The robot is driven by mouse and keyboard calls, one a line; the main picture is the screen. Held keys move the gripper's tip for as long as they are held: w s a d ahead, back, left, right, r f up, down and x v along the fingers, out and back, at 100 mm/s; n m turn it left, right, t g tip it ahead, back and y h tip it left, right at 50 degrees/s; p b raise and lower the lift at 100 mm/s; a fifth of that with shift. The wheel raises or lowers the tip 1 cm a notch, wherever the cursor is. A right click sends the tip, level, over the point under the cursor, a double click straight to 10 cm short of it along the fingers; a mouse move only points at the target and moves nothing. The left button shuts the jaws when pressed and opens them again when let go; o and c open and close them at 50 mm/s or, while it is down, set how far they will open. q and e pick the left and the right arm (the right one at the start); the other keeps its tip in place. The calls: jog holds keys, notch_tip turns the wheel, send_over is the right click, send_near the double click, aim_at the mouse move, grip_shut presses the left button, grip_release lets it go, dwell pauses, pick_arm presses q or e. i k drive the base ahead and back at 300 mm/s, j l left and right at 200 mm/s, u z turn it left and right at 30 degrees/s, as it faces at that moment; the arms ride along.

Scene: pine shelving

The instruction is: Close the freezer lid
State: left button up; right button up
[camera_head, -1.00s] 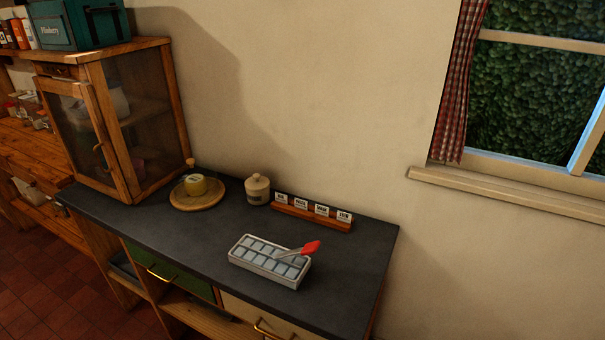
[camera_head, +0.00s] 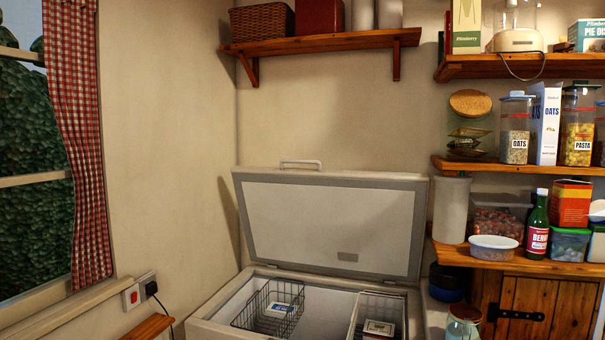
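The white chest freezer (camera_head: 212,331) stands in the corner, at the bottom middle of the head view. Its lid (camera_head: 330,225) is raised, leaning back near the wall, with its inner face and grey seal towards me. A white handle (camera_head: 301,163) shows at the lid's top edge. Inside the open freezer are a wire basket (camera_head: 250,309) with a labelled pack (camera_head: 278,310) and a second basket (camera_head: 378,299) with another pack (camera_head: 379,328). The freezer's front is cut off by the frame. Neither of my grippers shows.
Pine shelves (camera_head: 475,255) with jars, boxes and a bottle (camera_head: 538,225) stand close to the freezer's right. A wall shelf (camera_head: 325,42) hangs above the lid. A glass jar (camera_head: 463,322) is at the lower right. A wall socket (camera_head: 140,291) and window are at left.

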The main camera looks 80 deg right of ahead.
aim_at(365, 224)
jog(key=z, duration=2.9)
jog(key=i+j+z, duration=0.15)
jog(key=i, duration=0.25)
jog(key=i+j+z, duration=0.15)
jog(key=i, duration=0.25)
